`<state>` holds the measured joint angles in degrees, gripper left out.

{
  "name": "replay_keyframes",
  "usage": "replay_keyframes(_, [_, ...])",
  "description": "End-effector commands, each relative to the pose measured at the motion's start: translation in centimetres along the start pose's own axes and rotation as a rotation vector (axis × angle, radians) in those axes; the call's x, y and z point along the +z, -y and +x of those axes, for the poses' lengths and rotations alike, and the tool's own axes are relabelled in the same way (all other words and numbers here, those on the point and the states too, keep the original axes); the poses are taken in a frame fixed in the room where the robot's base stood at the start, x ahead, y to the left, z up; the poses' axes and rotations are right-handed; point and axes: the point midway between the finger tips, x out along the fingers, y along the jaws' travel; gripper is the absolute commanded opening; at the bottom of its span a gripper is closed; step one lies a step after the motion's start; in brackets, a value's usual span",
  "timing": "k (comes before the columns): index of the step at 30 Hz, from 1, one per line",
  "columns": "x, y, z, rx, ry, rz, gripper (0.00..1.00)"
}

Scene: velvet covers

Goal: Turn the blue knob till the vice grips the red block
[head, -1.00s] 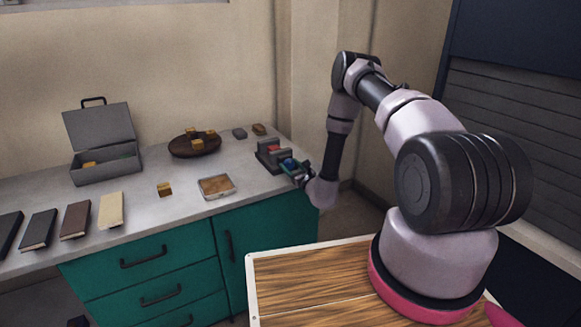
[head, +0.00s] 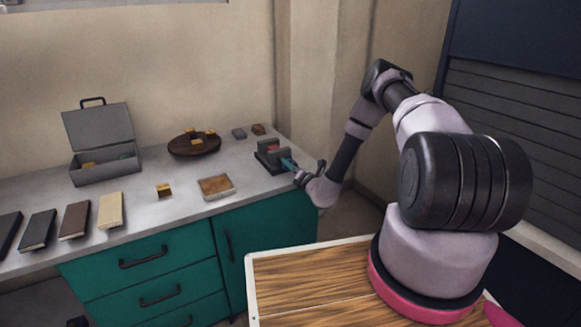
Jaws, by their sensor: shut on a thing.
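The grey vice (head: 264,160) stands on the worktop near its right end. The red block (head: 271,149) sits between its jaws, small and partly hidden; I cannot tell whether both jaws touch it. The blue knob (head: 287,162) sticks out from the vice's right front side. My gripper (head: 294,168) reaches in from the right and is shut on the blue knob. The fingers are small in this view and hide part of the knob.
Left of the vice are a tray (head: 230,193), a brown dish (head: 179,149) with yellow blocks, a yellow block (head: 163,190), an open grey toolbox (head: 76,174) and several books. Two small blocks lie behind the vice. The worktop's front edge is close to my gripper.

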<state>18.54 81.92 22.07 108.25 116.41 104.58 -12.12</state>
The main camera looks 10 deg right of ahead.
Motion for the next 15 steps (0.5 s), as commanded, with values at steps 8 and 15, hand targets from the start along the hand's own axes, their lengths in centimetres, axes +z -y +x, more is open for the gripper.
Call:
replay_keyframes(8, [-0.21,0.23,-0.18,-0.004,-0.004,0.235,0.04])
replay_keyframes(15, [-0.22,0.26,-0.18,-0.003,-0.004,0.376,0.04])
